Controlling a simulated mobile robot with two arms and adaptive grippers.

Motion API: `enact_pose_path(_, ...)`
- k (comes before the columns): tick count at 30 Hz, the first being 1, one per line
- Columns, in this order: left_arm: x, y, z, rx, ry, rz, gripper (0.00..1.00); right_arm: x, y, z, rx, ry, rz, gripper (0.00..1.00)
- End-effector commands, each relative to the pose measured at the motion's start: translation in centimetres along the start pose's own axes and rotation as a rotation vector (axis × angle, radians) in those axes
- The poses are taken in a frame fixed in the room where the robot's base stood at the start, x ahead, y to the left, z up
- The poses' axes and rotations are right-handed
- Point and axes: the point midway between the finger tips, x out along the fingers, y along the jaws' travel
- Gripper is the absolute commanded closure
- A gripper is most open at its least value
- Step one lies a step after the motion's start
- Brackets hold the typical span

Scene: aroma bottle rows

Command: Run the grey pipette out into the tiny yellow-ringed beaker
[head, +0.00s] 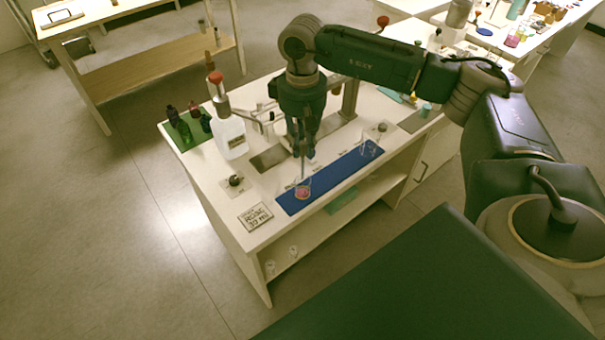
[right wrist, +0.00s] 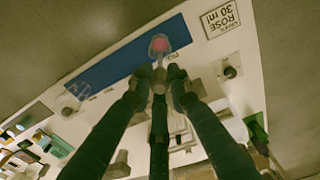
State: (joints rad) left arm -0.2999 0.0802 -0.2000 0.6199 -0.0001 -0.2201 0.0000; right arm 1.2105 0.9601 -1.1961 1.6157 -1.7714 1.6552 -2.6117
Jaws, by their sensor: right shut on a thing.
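My right gripper (head: 303,150) points down over the blue mat (head: 325,183), shut on the slim grey pipette (head: 303,171). The pipette hangs about upright, its tip over or just inside a small beaker with pink contents (head: 302,192) at the mat's left end. I cannot tell whether tip and glass touch. The right wrist view shows the closed fingers (right wrist: 160,82) and the pink-filled beaker (right wrist: 159,44) just beyond them. A clear beaker (head: 368,149) stands at the mat's right end. Ring colours are too small to tell. My left gripper is out of view.
A white bottle (head: 230,134) and dark bottles on a green mat (head: 187,136) stand at the left. A card (head: 255,216), reading "ROSE 30 ml" in the wrist view, lies at the front left. A metal stand (head: 350,97) rises behind the gripper. The mat's middle is clear.

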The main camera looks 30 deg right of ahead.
Motion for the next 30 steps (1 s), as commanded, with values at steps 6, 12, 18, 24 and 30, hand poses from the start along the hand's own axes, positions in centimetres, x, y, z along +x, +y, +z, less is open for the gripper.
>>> enact_pose_path(6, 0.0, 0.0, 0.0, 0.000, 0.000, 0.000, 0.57, 0.0, 0.0, 0.0, 0.000, 0.000, 0.000, 0.89)
enact_pose_path(12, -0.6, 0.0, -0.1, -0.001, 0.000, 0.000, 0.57, -0.9, 0.0, 0.0, 0.000, 0.001, 0.000, 0.89)
enact_pose_path(18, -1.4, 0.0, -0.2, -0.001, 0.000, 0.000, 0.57, -2.6, 0.0, 0.0, 0.000, 0.001, 0.001, 0.89)
enact_pose_path(24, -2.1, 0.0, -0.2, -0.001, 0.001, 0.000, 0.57, -4.0, 0.0, 0.0, 0.000, 0.001, 0.000, 0.89)
enact_pose_path(30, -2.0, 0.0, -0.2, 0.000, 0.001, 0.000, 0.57, -4.0, 0.0, 0.0, 0.000, 0.000, 0.000, 0.89)
